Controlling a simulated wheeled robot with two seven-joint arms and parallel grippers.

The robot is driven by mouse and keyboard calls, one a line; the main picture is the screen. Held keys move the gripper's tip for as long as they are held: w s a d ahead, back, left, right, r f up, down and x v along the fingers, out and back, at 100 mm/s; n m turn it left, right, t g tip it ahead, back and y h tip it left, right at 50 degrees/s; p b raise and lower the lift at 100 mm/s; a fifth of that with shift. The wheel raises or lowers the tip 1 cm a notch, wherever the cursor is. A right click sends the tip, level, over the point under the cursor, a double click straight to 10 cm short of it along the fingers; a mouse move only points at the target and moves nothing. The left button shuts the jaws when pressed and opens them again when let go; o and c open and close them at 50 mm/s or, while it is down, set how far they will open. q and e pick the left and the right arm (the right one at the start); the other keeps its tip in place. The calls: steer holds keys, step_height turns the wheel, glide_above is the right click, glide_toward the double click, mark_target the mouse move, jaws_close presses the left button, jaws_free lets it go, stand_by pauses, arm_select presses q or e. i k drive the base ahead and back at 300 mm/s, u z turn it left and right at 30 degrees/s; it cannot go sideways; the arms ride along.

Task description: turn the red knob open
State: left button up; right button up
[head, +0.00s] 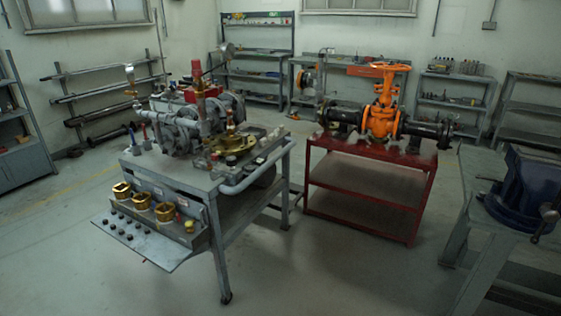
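An orange gate valve (382,120) stands upright on a red metal stand right of centre. Its flat round handwheel (390,66) at the top looks orange. Dark pipe sections (342,115) join it on both sides. On the grey workbench at left centre, a small red cap-like part (196,68) tops a brass fitting. I cannot tell which of these is the red knob, or whether the valve is open or closed. Neither of my grippers is in view.
The grey workbench (172,180) carries pumps, pipes and brass fittings. The red stand (368,180) is behind it to the right. A blue vise (525,195) sits on a bench at the right edge. Bare floor lies between the benches. Shelves line the back wall.

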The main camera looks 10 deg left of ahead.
mark_target(215, 157)
steer(key=z, duration=0.3)
steer(key=k, duration=0.45)
steer(key=z, duration=0.15)
steer(key=i, duration=1.75)
steer(key=u, duration=1.8)
steer(key=i, duration=0.9)
steer(key=u, duration=1.05)
